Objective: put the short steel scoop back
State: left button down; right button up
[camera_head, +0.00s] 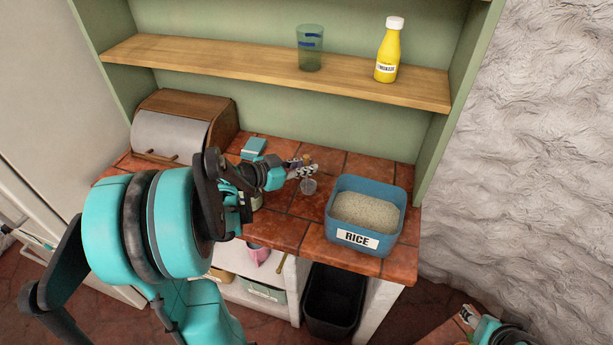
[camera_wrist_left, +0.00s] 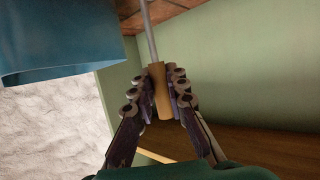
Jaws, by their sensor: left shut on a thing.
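My left gripper (camera_head: 301,168) is over the tiled counter, left of the blue rice bin. In the left wrist view its two fingers (camera_wrist_left: 163,84) are shut on the tan handle of the short steel scoop (camera_wrist_left: 158,92). The scoop's thin steel shaft runs on from the handle and out of that view. In the head view the scoop's round grey bowl (camera_head: 309,187) hangs below the fingers, apart from the bin. My right gripper (camera_head: 469,316) shows only partly at the bottom right, and its jaws are too small to read.
The open blue bin (camera_head: 341,206), labelled RICE, holds pale grains and also shows in the left wrist view (camera_wrist_left: 60,62). A wooden bread box (camera_head: 222,128) stands at the back left. A green glass (camera_head: 310,60) and a yellow bottle (camera_head: 387,52) stand on the shelf above.

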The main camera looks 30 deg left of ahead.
pick_arm(q)
notch_tip(320, 180, down, 3)
jog(key=shift+r+b, duration=0.1)
jog(key=shift+b, duration=0.3)
jog(key=c, duration=1.5)
grip_release()
